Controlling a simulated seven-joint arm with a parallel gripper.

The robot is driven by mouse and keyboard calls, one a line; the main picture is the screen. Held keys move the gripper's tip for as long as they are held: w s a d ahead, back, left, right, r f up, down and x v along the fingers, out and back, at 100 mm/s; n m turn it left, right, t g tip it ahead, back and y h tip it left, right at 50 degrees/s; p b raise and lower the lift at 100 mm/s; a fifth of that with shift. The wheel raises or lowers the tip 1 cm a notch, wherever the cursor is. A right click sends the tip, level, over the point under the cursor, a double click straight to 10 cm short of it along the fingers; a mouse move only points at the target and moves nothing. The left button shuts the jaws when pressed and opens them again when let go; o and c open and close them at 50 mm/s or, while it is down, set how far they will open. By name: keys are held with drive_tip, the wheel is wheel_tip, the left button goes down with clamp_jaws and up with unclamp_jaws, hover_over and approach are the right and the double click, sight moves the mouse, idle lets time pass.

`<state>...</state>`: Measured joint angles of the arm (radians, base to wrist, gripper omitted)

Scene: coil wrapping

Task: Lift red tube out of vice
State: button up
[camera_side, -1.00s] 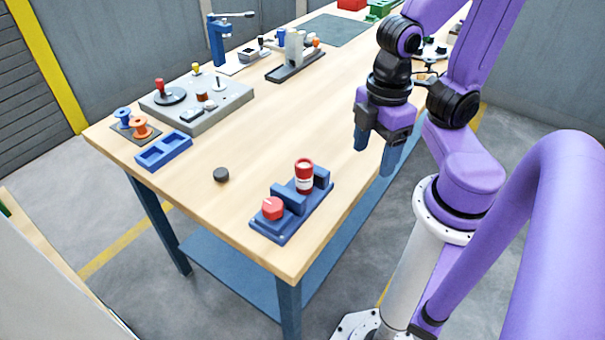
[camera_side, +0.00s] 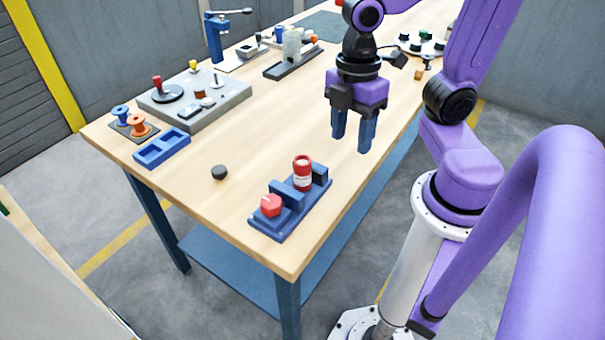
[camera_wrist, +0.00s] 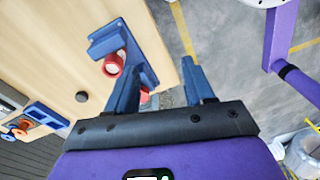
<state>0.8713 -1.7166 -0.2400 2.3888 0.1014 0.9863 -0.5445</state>
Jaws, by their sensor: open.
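The red tube (camera_side: 302,176) with a white label band stands upright between the jaws of the blue vice (camera_side: 268,230) near the table's front corner. The vice has a red knob (camera_side: 271,205) at its near end. My gripper (camera_side: 353,144) is open and empty, above the table's right side, higher than the tube and behind and to the right of it. In the wrist view, the red tube (camera_wrist: 113,64) and the vice (camera_wrist: 107,45) lie left of and beyond my open fingers (camera_wrist: 165,82). The left finger hides part of the vice.
A black round cap (camera_side: 219,172) lies on the table left of the vice. A blue two-pocket tray (camera_side: 162,149), spools (camera_side: 137,127) and a grey fixture board (camera_side: 200,105) are at the left. The wood around the vice is mostly clear.

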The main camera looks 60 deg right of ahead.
drive_tip(key=w+d+r+n+y, duration=0.1)
drive_tip(key=w+r+n, duration=0.15)
drive_tip(key=w, duration=0.25)
drive_tip(key=w+d+r+n+y, duration=0.1)
drive_tip(key=w+d+n, duration=0.1)
drive_tip(key=w+n, duration=0.25)
approach(302, 164)
drive_tip(key=shift+g, duration=0.3)
drive_tip(key=x, duration=0.5)
drive_tip(key=shift+f, duration=0.45)
drive_tip(key=shift+x, duration=2.65)
drive_tip(key=shift+w+a, duration=0.15)
drive_tip(key=shift+c, duration=0.3)
drive_tip(key=c, duration=0.8)
